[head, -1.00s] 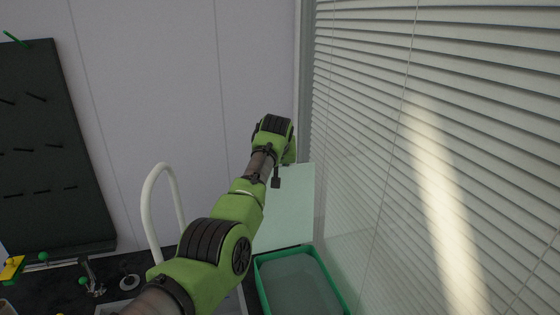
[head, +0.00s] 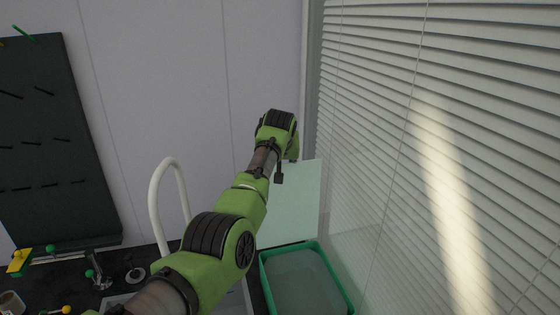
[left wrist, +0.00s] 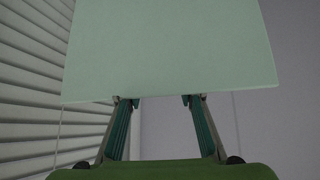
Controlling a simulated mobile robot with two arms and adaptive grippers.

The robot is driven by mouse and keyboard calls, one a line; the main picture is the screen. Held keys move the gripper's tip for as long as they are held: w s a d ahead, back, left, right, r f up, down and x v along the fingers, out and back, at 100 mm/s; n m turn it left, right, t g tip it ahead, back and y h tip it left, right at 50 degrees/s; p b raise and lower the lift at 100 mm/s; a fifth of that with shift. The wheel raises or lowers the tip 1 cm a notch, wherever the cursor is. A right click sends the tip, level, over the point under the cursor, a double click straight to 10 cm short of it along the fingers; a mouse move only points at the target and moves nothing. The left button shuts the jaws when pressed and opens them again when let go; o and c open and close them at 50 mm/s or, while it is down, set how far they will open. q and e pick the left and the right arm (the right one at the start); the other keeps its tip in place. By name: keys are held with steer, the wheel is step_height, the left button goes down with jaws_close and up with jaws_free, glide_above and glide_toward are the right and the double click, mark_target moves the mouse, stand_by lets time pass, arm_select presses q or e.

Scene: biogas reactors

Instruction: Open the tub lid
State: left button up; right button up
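The tub (head: 318,292) has a green rim and stands at the lower middle right of the head view. Its top is uncovered, and a pale grey-green inside shows. The lid (head: 297,205) is a pale green flat panel, raised upright at the tub's far side. My left arm reaches across in front of it, and its fingers are hidden in the head view. In the left wrist view, the lid (left wrist: 170,45) fills the upper middle. My left gripper (left wrist: 152,101) is open, its two fingers well apart with their tips at the lid's edge; I cannot tell whether they touch. My right gripper is out of view.
Window blinds (head: 450,150) rise close along the right of the tub. A white curved pipe (head: 157,205) stands left of my arm. A pale wall is behind.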

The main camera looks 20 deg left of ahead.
arm_select(q)
steer(key=shift+s+d+f, duration=0.4)
steer(key=shift+s+f, duration=0.1)
steer(key=shift+f, duration=0.1)
steer(key=w+r+v, duration=0.1)
steer(key=v, duration=1.1)
steer(key=shift+a, duration=0.3)
steer(key=shift+r, duration=0.1)
steer(key=shift+s, duration=0.1)
